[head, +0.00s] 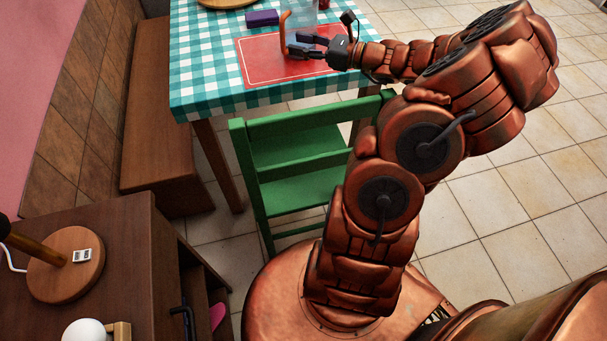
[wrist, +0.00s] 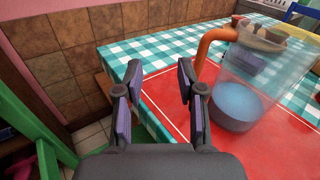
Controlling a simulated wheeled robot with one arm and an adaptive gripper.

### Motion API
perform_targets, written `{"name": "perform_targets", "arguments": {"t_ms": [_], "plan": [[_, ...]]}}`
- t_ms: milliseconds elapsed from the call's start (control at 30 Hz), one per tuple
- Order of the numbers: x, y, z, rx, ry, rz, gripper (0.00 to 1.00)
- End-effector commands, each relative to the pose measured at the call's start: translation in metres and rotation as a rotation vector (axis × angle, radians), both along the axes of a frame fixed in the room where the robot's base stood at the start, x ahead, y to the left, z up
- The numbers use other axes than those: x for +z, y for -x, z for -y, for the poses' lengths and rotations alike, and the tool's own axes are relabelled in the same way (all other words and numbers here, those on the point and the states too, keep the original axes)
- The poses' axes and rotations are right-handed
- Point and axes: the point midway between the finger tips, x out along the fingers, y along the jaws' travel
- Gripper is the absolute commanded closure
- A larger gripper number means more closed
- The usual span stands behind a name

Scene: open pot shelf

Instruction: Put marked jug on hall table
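A clear jug (wrist: 270,70) with an orange handle and a blue base stands upright on the red mat (wrist: 165,100) at the right of the wrist view. In the head view its orange handle (head: 284,32) shows beside my gripper (head: 303,47); much of its clear body is hard to make out. In the wrist view my gripper (wrist: 158,85) has its two fingers apart with nothing between them. The handle is just right of the right finger, very close; I cannot tell whether they touch. No mark on the jug is readable. I cannot tell which furniture is the hall table.
A teal checked table (head: 205,60) bears the mat and a purple box (head: 262,18). A green chair (head: 290,150) stands at its near side, below my arm. A brown bench (head: 150,150) is left. A dark wooden cabinet (head: 120,240) at lower left carries a round wooden lamp base (head: 60,275).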

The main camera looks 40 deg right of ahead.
Motion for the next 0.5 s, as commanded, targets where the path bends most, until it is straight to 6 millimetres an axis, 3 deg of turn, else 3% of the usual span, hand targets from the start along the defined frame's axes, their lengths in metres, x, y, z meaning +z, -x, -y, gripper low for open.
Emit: {"name": "perform_targets", "arguments": {"t_ms": [33, 167, 300, 500], "plan": [[0.007, -0.003, -0.03, 0.073, 0.049, 0.006, 0.61], [0.018, 0.002, -0.111, 0.289, 0.21, 0.027, 0.61], [0.021, 0.027, -0.194, 0.535, 0.386, 0.058, 0.61], [0.015, 0.074, -0.268, 0.819, 0.601, 0.107, 0.61]]}}
